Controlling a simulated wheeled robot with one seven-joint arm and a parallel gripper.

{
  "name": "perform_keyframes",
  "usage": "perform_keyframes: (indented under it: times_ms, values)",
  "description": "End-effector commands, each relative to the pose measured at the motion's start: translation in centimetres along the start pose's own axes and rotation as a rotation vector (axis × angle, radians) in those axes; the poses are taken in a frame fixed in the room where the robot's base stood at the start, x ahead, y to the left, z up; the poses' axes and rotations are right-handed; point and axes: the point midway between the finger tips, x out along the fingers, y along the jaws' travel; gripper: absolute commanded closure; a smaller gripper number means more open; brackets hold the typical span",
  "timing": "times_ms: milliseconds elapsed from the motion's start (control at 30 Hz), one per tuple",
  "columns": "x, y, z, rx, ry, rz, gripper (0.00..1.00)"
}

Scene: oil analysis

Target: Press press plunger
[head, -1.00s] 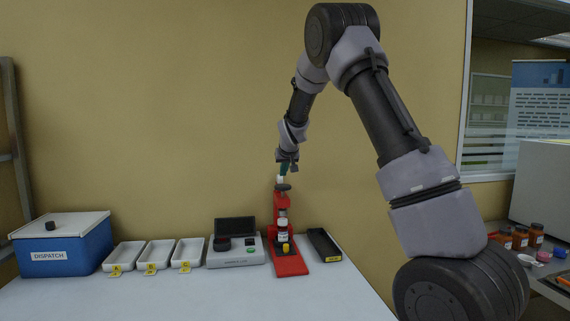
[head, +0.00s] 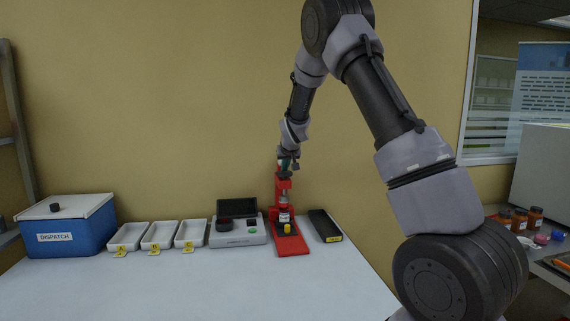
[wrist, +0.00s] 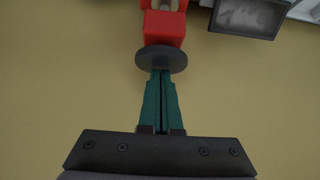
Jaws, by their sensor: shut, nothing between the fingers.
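The red press (head: 292,243) stands on the white table, with a small white-labelled bottle (head: 284,216) and a yellow part (head: 287,228) at its base. Its plunger has a dark round knob (wrist: 162,59), seen in the wrist view above the red press head (wrist: 163,28). My gripper (wrist: 160,72) has green fingers, shut together and empty, with the tips at the knob. I cannot tell whether they press on it. In the head view my gripper (head: 285,170) is directly above the press, and the knob is hard to make out.
A grey device with a dark screen (head: 237,207) stands left of the press, and a black tray (head: 325,226) right of it. Three white trays (head: 159,235) and the blue dispatch box (head: 70,235) are further left. The table front is clear.

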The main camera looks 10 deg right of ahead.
Motion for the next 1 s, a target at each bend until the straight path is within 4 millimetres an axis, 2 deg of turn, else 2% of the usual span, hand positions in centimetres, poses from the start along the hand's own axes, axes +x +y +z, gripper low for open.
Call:
perform_keyframes:
  times_ms: [267,433,567,800,1000]
  values:
    - [0.1,0.0,0.4,0.0,-0.011,0.001,1.0]
    - [-1.2,0.5,-1.1,0.0,-0.006,0.001,1.0]
    - [-3.2,1.0,-3.2,0.004,0.001,0.001,1.0]
    - [-9.0,0.8,-3.0,-0.001,0.001,-0.001,1.0]
    - [-11.9,0.8,-3.0,0.0,0.001,0.0,1.0]
